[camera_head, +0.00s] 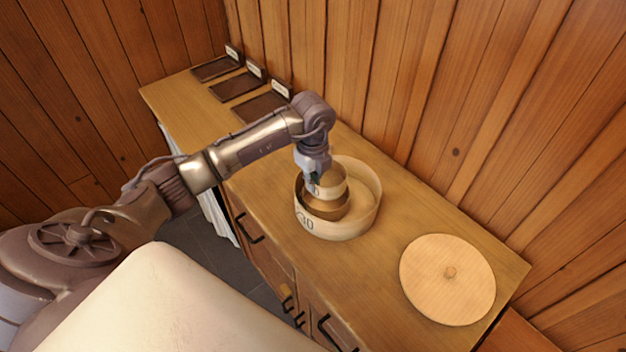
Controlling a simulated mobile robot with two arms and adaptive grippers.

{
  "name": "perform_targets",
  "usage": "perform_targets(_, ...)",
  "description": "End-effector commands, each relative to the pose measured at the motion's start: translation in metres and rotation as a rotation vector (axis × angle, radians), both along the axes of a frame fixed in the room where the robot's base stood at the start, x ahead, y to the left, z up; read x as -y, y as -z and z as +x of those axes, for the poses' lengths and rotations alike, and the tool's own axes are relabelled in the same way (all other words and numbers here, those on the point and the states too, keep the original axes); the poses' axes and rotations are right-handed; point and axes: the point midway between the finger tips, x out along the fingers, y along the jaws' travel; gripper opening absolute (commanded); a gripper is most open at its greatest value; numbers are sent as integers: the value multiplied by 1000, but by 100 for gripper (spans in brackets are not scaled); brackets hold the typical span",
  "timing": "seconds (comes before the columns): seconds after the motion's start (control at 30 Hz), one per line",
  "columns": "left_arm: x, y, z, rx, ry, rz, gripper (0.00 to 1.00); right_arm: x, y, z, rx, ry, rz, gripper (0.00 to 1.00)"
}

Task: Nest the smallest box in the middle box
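The largest box (345,231), a pale round wooden box marked 30, stands open on the cabinet top. The middle box (325,212), round and browner, sits inside it toward the left. The smallest box (331,186), pale with a partly hidden label, is at the middle box's opening, seemingly raised, with some of the middle box's inside showing below it. My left gripper (314,181) reaches down from above, at the smallest box's left rim, and appears shut on it. The fingertips are small and partly hidden. My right gripper is not in view.
A round wooden lid (447,285) with a small knob lies on the cabinet top (395,215) at the right. Several dark labelled trays (238,85) line the back left. A plank wall stands close behind. Bare top lies between the boxes and the lid.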

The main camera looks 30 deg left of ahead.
Motion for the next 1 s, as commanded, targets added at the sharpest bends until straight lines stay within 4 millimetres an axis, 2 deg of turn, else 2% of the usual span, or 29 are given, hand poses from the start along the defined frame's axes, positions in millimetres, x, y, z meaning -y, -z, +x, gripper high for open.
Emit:
perform_targets(0.13,0,1,0,1,0,0,0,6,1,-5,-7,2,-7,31)
perform_targets(0.5,0,1,0,1,0,1,0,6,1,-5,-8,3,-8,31)
perform_targets(1.0,0,1,1,0,0,1,0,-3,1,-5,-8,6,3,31)
